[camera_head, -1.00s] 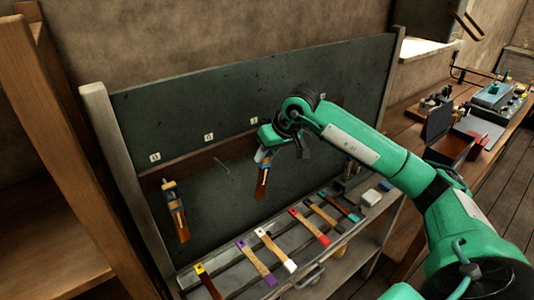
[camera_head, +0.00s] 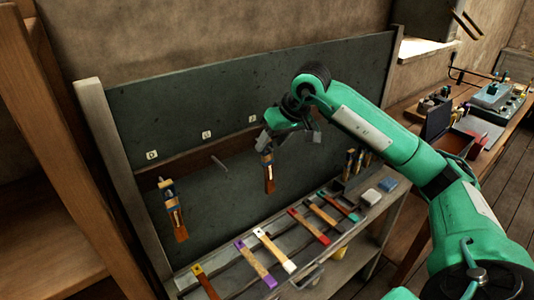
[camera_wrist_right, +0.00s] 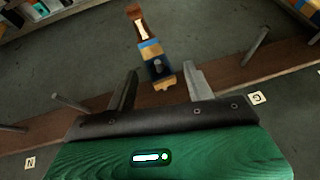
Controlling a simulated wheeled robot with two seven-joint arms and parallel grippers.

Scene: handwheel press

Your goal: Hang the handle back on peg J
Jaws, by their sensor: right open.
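The handle (camera_head: 268,172) has a blue band and a brown lower end. It hangs below the J label (camera_head: 252,119) on the dark board. In the right wrist view the handle (camera_wrist_right: 150,50) has a peg end (camera_wrist_right: 158,66) showing at its top block, so it appears to hang on that peg. My right gripper (camera_head: 272,142) is at the handle's top. In the wrist view its two fingers (camera_wrist_right: 160,72) stand apart on either side of the handle, with gaps. The J label is hidden in the wrist view. My left gripper is not in view.
A similar handle (camera_head: 173,212) hangs at the D label. The G peg (camera_head: 219,163) is bare. A rack below holds several colour-tipped strips (camera_head: 256,262). More handles (camera_head: 354,160) stand behind my arm. A wooden shelf (camera_head: 60,150) stands at the left.

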